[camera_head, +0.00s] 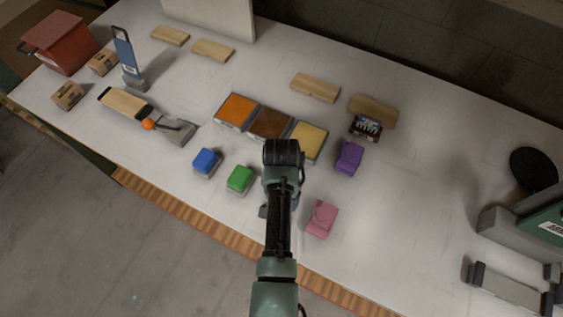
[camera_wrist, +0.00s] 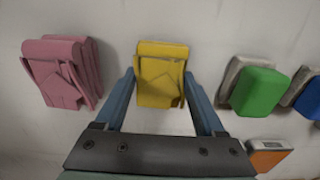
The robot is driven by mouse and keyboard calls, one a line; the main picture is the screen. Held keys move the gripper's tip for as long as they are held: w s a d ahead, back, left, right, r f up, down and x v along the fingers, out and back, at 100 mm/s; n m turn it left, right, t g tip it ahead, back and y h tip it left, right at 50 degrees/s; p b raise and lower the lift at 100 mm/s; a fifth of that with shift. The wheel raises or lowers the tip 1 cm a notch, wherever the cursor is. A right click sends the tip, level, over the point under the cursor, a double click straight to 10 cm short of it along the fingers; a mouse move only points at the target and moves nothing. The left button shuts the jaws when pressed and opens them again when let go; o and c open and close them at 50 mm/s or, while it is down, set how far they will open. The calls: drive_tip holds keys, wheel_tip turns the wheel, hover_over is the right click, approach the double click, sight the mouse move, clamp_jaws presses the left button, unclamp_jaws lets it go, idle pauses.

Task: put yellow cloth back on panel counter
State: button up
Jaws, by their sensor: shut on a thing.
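The folded yellow cloth (camera_wrist: 160,75) is between the two blue fingers of my gripper (camera_wrist: 160,82) in the wrist view. My gripper is shut on its sides. I cannot tell whether the cloth touches the white panel counter (camera_head: 400,215) or is just above it. In the head view my own arm hides the cloth and most of my gripper. A folded pink cloth (camera_wrist: 64,74) lies to the left of the yellow one in the wrist view; it also shows in the head view (camera_head: 321,219).
A green block (camera_wrist: 260,91) and a blue block (camera_head: 207,161) sit on grey bases nearby. Orange (camera_head: 237,110), brown (camera_head: 270,124) and yellow (camera_head: 309,139) trays stand behind my arm. A purple cloth (camera_head: 349,157) lies to the right.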

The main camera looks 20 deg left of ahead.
drive_tip(key=shift+f, duration=0.15)
drive_tip(key=o, duration=1.2)
drive_tip(key=shift+c, duration=0.2)
wheel_tip(320, 180, up, 12)
drive_tip(key=shift+r, duration=0.25)
